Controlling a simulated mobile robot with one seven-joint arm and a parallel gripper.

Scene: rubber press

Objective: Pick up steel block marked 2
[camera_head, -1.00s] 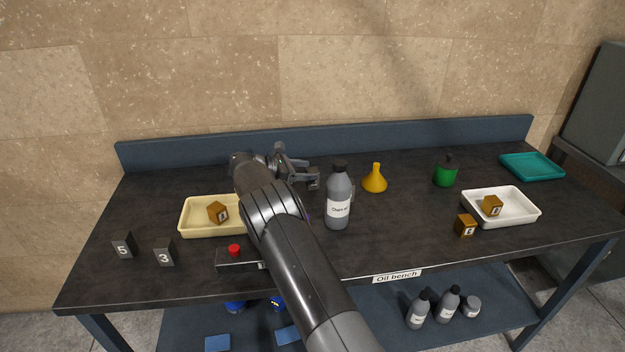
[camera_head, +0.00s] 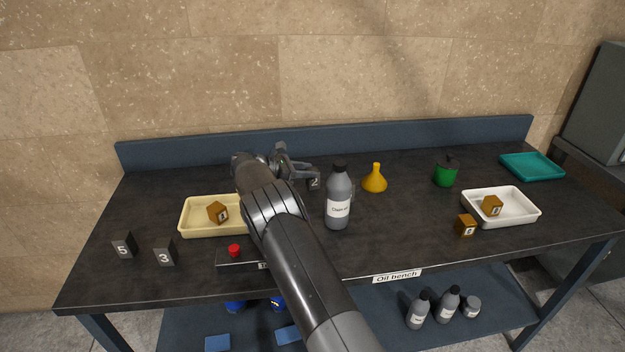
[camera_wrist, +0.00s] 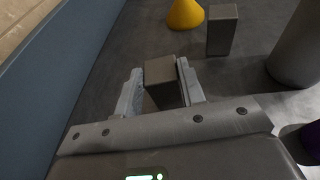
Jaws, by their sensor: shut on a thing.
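The steel block marked 2 (camera_head: 315,184) is a dark grey block near the back middle of the bench, just left of the grey bottle. Its number faces the front. My gripper (camera_head: 312,176) is at this block. In the wrist view, my gripper (camera_wrist: 161,86) has one finger on each side of the block (camera_wrist: 164,75) and is shut on it. The block's lower part is hidden there. I cannot tell whether it is clear of the bench.
A grey bottle (camera_head: 339,205) stands close by on the right, with a yellow funnel (camera_head: 375,181) beyond. Another dark block (camera_wrist: 222,32) stands near the funnel in the wrist view. The blue backsplash (camera_wrist: 62,85) runs close along the left there.

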